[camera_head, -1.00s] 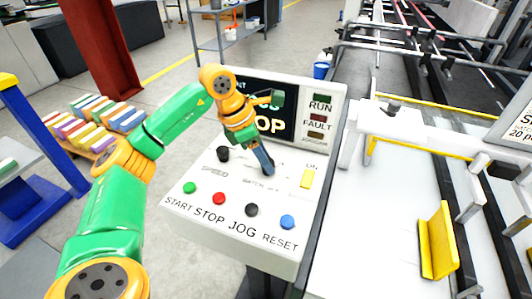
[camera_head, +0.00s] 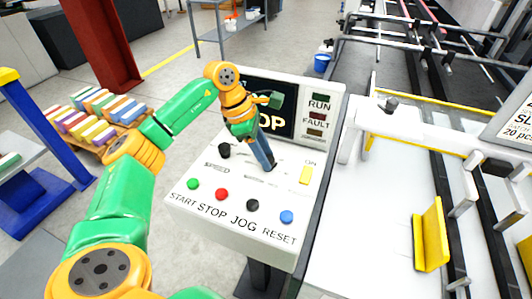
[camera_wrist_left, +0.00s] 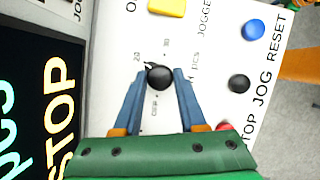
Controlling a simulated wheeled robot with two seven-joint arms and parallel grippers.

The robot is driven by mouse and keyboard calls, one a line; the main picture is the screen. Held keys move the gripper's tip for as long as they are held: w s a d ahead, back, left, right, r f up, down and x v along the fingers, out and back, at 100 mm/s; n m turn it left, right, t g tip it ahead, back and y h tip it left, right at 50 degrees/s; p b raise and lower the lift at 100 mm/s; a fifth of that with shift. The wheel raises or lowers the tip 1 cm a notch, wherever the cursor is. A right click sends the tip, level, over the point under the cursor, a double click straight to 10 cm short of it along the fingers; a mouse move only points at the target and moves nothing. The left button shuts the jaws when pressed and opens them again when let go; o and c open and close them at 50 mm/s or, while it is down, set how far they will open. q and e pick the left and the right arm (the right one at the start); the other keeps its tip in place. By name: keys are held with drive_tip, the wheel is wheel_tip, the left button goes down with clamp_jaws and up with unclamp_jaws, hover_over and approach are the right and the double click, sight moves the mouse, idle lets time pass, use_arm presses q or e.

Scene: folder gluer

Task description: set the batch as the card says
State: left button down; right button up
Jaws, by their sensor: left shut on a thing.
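The white control panel (camera_head: 215,215) stands in front of me. My left gripper (camera_head: 270,168) points down at its middle. In the left wrist view my left gripper (camera_wrist_left: 160,80) has its blue-grey fingers on either side of the black batch knob (camera_wrist_left: 159,77), shut on it. Numbers that look like 20 and 30 are printed near the knob; its exact setting is too small to tell. The card (camera_head: 518,128) at the right edge is cut off and shows "20 pcs". The display (camera_head: 281,122) is partly hidden by my left arm; "STOP" shows in the left wrist view.
Green (camera_head: 193,184), red (camera_head: 221,194), black (camera_head: 252,205) and blue (camera_head: 287,217) buttons line the panel's front. Another black knob (camera_head: 224,150) sits at left, a yellow switch (camera_head: 306,175) at right. The machine's white bed (camera_head: 365,230) lies to the right.

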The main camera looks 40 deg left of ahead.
use_arm(q)
drive_tip(key=shift+r, duration=0.1)
drive_tip(key=shift+c, duration=2.4)
unclamp_jaws()
drive_tip(key=shift+a, duration=0.1)
drive_tip(key=v, duration=0.7)
drive_tip(key=shift+s+a, duration=0.1)
drive_tip(key=shift+a, duration=0.05)
